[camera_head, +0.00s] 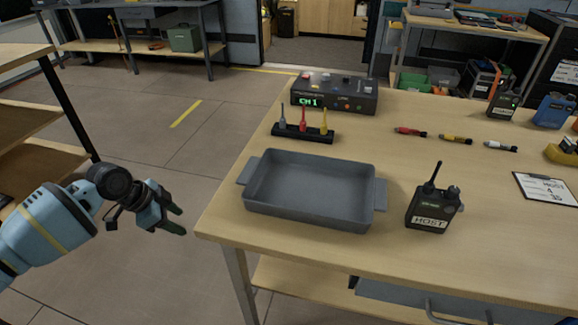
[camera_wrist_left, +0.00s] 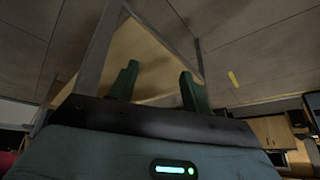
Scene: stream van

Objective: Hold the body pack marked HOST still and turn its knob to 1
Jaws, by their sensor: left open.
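The body pack marked HOST (camera_head: 429,213) stands upright on the wooden table, right of the grey tray. It is dark, with a short antenna and a knob (camera_head: 453,193) on its top. The knob's setting is too small to read. My left gripper (camera_head: 178,221) is open and empty, off the table's left edge and well away from the pack. Its two green fingers (camera_wrist_left: 158,85) show apart in the left wrist view, with nothing between them. My right gripper is not in view.
The grey tray (camera_head: 246,195) lies between my left gripper and the pack. Behind it are a rack (camera_head: 303,134) with coloured plugs and a box reading CH 1 (camera_head: 335,95). A clipboard (camera_head: 547,188) lies at right, with several small connectors and other packs behind. Table (camera_head: 300,255) is clear in front.

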